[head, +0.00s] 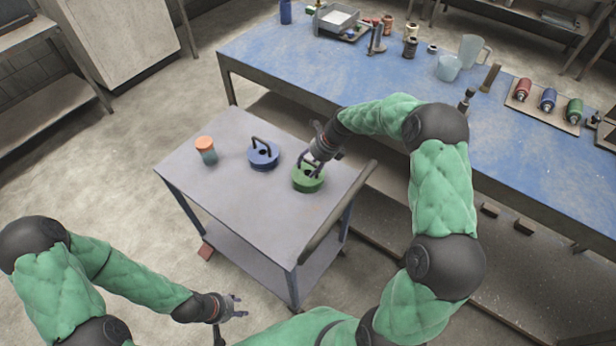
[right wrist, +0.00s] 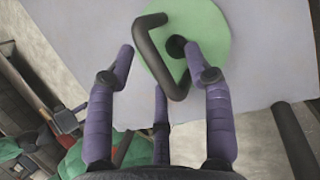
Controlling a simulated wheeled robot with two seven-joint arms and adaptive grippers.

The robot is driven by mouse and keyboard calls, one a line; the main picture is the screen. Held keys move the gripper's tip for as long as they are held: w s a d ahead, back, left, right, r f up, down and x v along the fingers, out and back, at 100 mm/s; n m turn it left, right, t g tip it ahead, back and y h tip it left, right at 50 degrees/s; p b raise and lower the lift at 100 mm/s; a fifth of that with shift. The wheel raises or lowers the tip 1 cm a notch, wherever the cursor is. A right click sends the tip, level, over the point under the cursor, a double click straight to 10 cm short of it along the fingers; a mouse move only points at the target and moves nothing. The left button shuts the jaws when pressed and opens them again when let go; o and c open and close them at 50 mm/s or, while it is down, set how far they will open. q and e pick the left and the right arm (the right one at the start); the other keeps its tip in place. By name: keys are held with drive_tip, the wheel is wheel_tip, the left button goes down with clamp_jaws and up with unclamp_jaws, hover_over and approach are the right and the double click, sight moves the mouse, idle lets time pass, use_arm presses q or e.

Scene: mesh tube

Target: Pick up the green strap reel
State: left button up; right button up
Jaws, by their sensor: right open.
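The green strap reel (head: 307,183) lies on top of the grey cart, near its right side, with a dark handle on it. In the right wrist view the reel (right wrist: 212,30) is a green disc with a dark bent handle (right wrist: 158,60) and a dark hub. My right gripper (head: 312,165) is open just above the reel. Its fingers (right wrist: 163,65) reach toward the handle, one on each side of it, and appear not closed on it. My left gripper (head: 236,306) is low at the front, away from the cart, with its fingers apart and empty.
On the grey cart (head: 240,205) stand a blue reel (head: 263,156) with a handle, left of the green one, and an orange-topped jar (head: 206,150). The cart's handle bar (head: 340,212) runs along the right edge. A blue workbench (head: 400,85) with several items stands behind.

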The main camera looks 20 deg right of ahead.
drive_tip(key=shift+r, duration=0.1)
clamp_jaws()
